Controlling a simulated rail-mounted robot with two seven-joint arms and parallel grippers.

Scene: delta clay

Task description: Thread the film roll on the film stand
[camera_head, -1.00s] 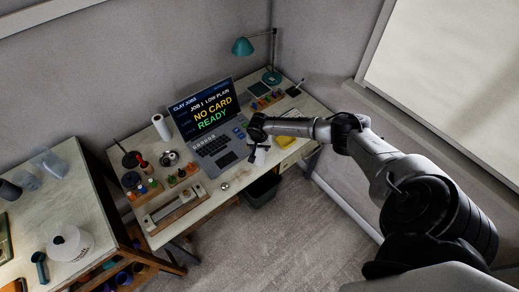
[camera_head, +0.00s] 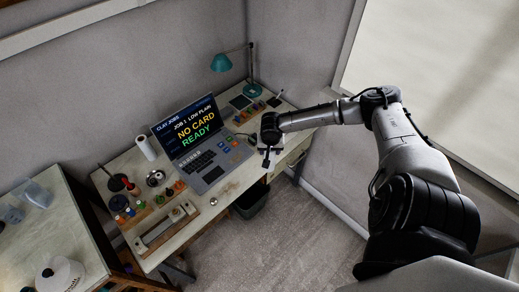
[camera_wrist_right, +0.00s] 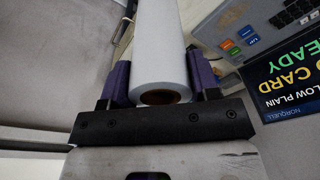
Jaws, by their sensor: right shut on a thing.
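My right gripper (camera_wrist_right: 162,88) has its purple fingers shut on a white film roll (camera_wrist_right: 158,45), one on each side. The roll's near end with its brown hollow core faces the wrist camera, and its far end runs out of the top of that view. In the head view my right gripper (camera_head: 267,158) is over the desk, right of the laptop, and I cannot clearly make out the held roll there. A black round base with a thin rod (camera_head: 115,183) stands at the desk's left back; I cannot tell whether it is the film stand. My left gripper is not in view.
A teal lamp (camera_head: 222,62) is at the back. Small coloured pots (camera_head: 140,204) and a long pale tool (camera_head: 165,227) are at the left. A bin (camera_head: 250,200) is below.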

